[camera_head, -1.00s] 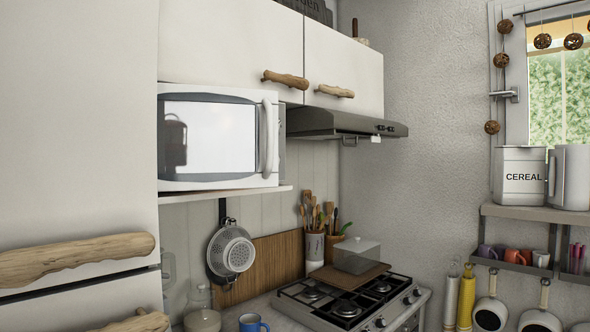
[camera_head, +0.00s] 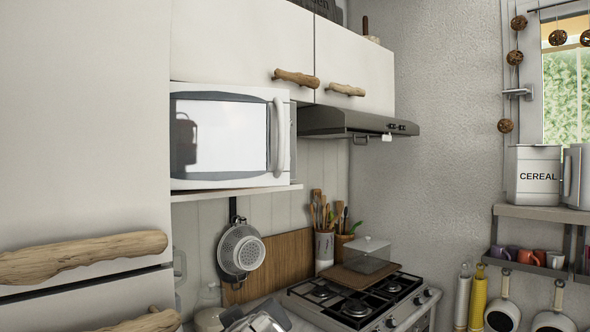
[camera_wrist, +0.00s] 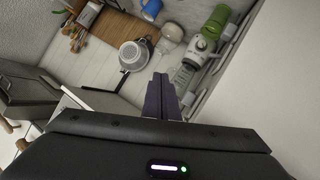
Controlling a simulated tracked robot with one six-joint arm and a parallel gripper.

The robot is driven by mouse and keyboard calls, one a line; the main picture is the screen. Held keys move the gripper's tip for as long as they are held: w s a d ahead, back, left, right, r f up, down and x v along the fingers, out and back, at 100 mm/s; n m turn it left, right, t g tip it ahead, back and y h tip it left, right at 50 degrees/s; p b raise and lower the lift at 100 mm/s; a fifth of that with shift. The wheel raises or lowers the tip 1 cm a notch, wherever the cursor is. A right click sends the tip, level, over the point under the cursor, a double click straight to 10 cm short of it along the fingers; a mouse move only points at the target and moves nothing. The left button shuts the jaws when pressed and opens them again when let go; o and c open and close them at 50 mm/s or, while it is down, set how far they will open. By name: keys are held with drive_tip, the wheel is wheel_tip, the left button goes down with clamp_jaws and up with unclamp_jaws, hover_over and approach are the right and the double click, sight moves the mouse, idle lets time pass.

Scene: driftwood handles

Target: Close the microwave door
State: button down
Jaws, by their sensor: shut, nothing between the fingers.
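The white microwave (camera_head: 228,136) sits on a shelf under the upper cupboards in the head view. Its door has a grey-framed, reflective window and a vertical white handle (camera_head: 281,136) on the right. The door lies flush or nearly flush with the body; I cannot tell whether a small gap remains. My gripper (camera_wrist: 162,82) shows in the wrist view as two dark fingers, shut together and empty.
The range hood (camera_head: 357,122) is right of the microwave, above the gas stove (camera_head: 356,300). A colander (camera_head: 240,250) hangs below the shelf (camera_head: 236,192). A tall white cabinet with a driftwood handle (camera_head: 82,257) stands at the left. A green bottle (camera_wrist: 215,22) shows in the wrist view.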

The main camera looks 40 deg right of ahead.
drive_tip(key=w+d+r+n+t, duration=0.2)
drive_tip(key=d+r+n+t, duration=0.15)
drive_tip(key=r, duration=0.45)
drive_tip(key=w+d+r+n+t+y, duration=0.1)
drive_tip(key=w+d+r+n+t, duration=0.2)
drive_tip(key=r, duration=0.4)
drive_tip(key=w+d+r+n+t, duration=0.15)
drive_tip(key=d+r+n, duration=0.25)
drive_tip(key=r, duration=0.4)
drive_tip(key=n+y, duration=0.1)
drive_tip(key=n, duration=0.4)
approach(283, 164)
drive_tip(key=r+v, duration=0.1)
drive_tip(key=v, duration=0.6)
drive_tip(key=shift+s+r+g, duration=0.25)
drive_tip(key=shift+s+g, duration=0.15)
drive_tip(key=shift+s, duration=0.1)
drive_tip(key=shift+w, duration=0.1)
drive_tip(key=x, duration=1.4)
drive_tip(key=shift+f, duration=0.25)
drive_tip(key=shift+w, duration=0.1)
